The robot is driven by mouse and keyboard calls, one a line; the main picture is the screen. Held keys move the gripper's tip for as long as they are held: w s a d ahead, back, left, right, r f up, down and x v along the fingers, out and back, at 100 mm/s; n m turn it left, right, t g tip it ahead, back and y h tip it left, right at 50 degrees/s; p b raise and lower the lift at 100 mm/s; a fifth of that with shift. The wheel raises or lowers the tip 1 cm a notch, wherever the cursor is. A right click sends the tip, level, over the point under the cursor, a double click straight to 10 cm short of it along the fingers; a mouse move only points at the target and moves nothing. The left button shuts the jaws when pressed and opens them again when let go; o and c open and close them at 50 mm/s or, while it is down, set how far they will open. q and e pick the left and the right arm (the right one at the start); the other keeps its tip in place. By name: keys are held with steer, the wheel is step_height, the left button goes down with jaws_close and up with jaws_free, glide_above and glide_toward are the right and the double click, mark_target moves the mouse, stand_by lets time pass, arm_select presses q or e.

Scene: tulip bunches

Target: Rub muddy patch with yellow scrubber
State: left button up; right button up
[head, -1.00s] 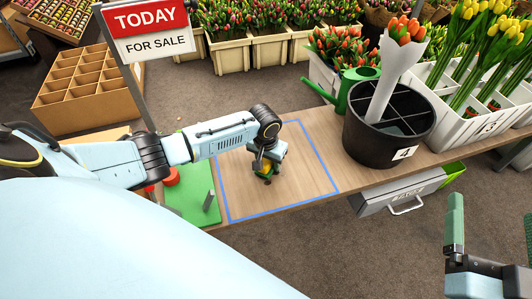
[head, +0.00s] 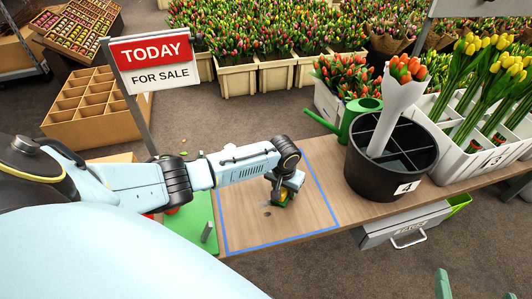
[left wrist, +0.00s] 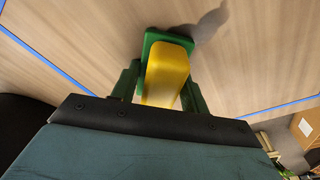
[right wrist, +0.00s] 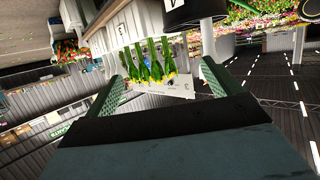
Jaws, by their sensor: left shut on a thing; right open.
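The scrubber (head: 281,198) has a yellow handle and a green base. My left gripper (head: 285,185) is shut on it, over the blue-outlined area (head: 240,222) of the wooden table. In the left wrist view the yellow handle (left wrist: 167,75) is between the two green fingers and the green base is at or close to the wood. A small dark patch (head: 267,212) shows just left of the scrubber. A grey smear (left wrist: 208,24) shows beside the base in the left wrist view; I cannot tell mud from shadow. My right gripper (right wrist: 167,80) is open and empty, away from the table.
A black divided bucket (head: 365,170) with a paper-wrapped tulip bunch stands right of the outline. A green watering can (head: 350,122) is behind it. A green board (head: 200,215) lies to the left. A sale sign (head: 155,62) stands behind my left arm.

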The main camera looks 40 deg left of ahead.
arm_select(q)
steer(key=shift+s+r+p, duration=0.1)
steer(key=shift+r+p, duration=0.35)
steer(key=shift+r, duration=0.5)
steer(key=shift+r+p, duration=0.3)
steer(key=shift+p, duration=0.3)
steer(key=shift+r+p, duration=0.35)
steer(key=shift+p, duration=0.05)
steer(key=shift+a+r+p, duration=0.1)
steer(key=shift+r+p, duration=0.55)
steer(key=shift+p, duration=0.2)
steer(key=shift+r+p, duration=0.65)
steer(key=shift+p, duration=0.1)
steer(key=shift+r+p, duration=0.45)
steer(key=shift+p, duration=0.1)
steer(key=shift+r+p, duration=0.65)
steer(key=shift+p, duration=0.15)
arm_select(e)
steer(key=s+d+f+g+h, duration=0.1)
steer(key=s+d+f+g, duration=0.2)
steer(key=f, duration=0.4)
steer(key=s+d+f+g+h, duration=0.1)
steer(key=s+d+f+g, duration=0.3)
steer(key=f, duration=0.3)
steer(key=s+d+f+g+h, duration=0.2)
steer(key=s+d+f+g, duration=0.1)
steer(key=f, duration=0.5)
steer(key=shift+s+d+m+g, duration=0.25)
steer(key=shift+s+g, duration=0.25)
steer(key=shift+s, duration=0.7)
